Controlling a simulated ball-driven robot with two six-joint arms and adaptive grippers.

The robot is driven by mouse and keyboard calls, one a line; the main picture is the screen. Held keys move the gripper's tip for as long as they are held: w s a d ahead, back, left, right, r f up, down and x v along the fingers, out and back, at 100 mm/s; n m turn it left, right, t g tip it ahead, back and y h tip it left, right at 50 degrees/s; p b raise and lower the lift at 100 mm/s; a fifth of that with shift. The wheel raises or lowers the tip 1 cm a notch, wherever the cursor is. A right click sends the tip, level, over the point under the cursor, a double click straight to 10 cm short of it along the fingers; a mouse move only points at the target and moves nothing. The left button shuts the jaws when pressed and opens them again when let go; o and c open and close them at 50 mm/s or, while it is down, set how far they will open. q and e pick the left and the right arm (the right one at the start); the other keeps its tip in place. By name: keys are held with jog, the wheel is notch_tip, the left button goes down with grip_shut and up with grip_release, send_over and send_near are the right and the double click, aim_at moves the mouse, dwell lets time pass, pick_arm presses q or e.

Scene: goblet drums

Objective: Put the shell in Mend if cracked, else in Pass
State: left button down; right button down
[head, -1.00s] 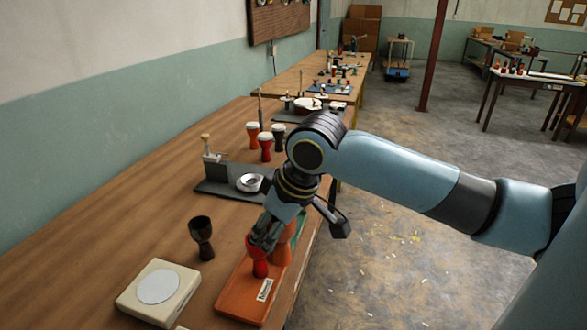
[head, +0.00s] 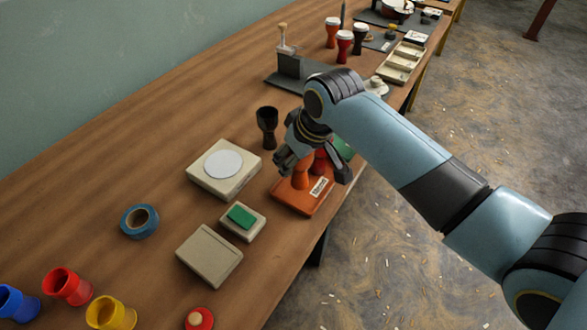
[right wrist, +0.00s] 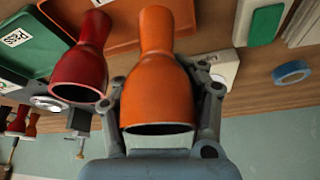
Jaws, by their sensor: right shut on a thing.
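My right gripper (head: 292,158) is shut on an orange goblet shell (right wrist: 160,75), with a finger on each side of its bowl in the right wrist view. No crack shows on the side facing that camera. In the head view the orange shell (head: 302,176) is over the orange Mend tray (head: 290,200); I cannot tell whether its foot touches. A dark red shell (right wrist: 82,62) is beside it, apart from the fingers, and is partly hidden in the head view (head: 320,163). The green Pass tray (right wrist: 40,45) lies beyond, mostly hidden by my arm in the head view. My left gripper is not in view.
A dark shell (head: 267,127) stands left of my gripper. A scale with a round plate (head: 222,165), blue tape (head: 139,221), a green-topped block (head: 242,217) and a beige box (head: 209,255) are nearer. Coloured cups (head: 67,286) stand front left. The table's left middle is clear.

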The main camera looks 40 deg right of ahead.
notch_tip(320, 180, down, 4)
jog(key=shift+r, duration=0.2)
jog(key=shift+f, duration=0.15)
jog(key=c, duration=0.6)
grip_release()
jog(key=shift+f, duration=0.1)
jog(key=shift+o, duration=0.2)
jog(key=p+v, duration=0.1)
jog(key=v, duration=1)
jog(key=shift+s+r, duration=0.2)
jog(key=shift+r, duration=0.4)
